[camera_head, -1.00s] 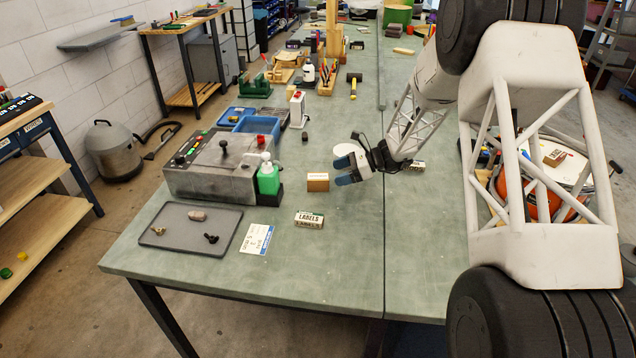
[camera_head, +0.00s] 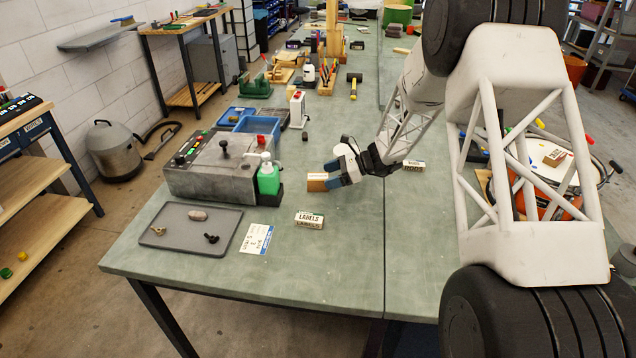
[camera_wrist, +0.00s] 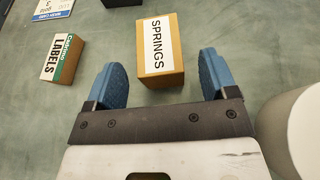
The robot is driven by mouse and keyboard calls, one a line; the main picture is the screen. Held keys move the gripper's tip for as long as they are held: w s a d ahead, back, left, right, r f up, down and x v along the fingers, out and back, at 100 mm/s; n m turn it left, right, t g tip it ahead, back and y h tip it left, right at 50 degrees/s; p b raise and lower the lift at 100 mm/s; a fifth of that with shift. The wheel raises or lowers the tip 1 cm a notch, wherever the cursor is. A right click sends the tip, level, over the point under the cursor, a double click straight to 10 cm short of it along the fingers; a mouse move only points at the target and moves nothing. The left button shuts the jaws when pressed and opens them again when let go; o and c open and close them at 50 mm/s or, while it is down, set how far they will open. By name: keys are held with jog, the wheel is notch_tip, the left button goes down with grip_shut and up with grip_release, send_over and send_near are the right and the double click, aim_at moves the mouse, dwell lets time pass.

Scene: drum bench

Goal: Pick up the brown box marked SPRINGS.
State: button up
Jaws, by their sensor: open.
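The brown box marked SPRINGS (camera_wrist: 160,50) lies on the green bench, its white label facing up in the wrist view. In the head view the brown box (camera_head: 317,182) is partly hidden by my gripper. My gripper (camera_wrist: 163,85) is open, with its two blue fingers apart. In the wrist view the box lies ahead of and between the fingers, its near end around the fingertips, with a gap on each side. In the head view my gripper (camera_head: 330,174) is low at the box's right side.
A LABELS box (camera_head: 309,220) lies nearby; it also shows in the wrist view (camera_wrist: 63,59). A RODS box (camera_head: 413,165) lies to the right. A white round object (camera_wrist: 296,130) is close to my right finger. A green bottle (camera_head: 268,177) and grey machine stand left.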

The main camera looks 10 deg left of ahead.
aim_at(318, 176)
jog(key=shift+x, duration=2.3)
jog(key=shift+r, duration=0.1)
jog(key=c, duration=1)
jog(key=shift+c, duration=0.2)
jog(key=shift+r, duration=0.1)
jog(key=shift+r, duration=1.75)
jog(key=s+d, duration=0.2)
jog(key=s, duration=0.3)
jog(key=s+d+r, duration=0.1)
jog(key=s, duration=0.4)
jog(key=s+d, duration=0.2)
jog(key=s, duration=0.3)
jog(key=shift+d+r, duration=0.15)
jog(key=shift+d, duration=0.25)
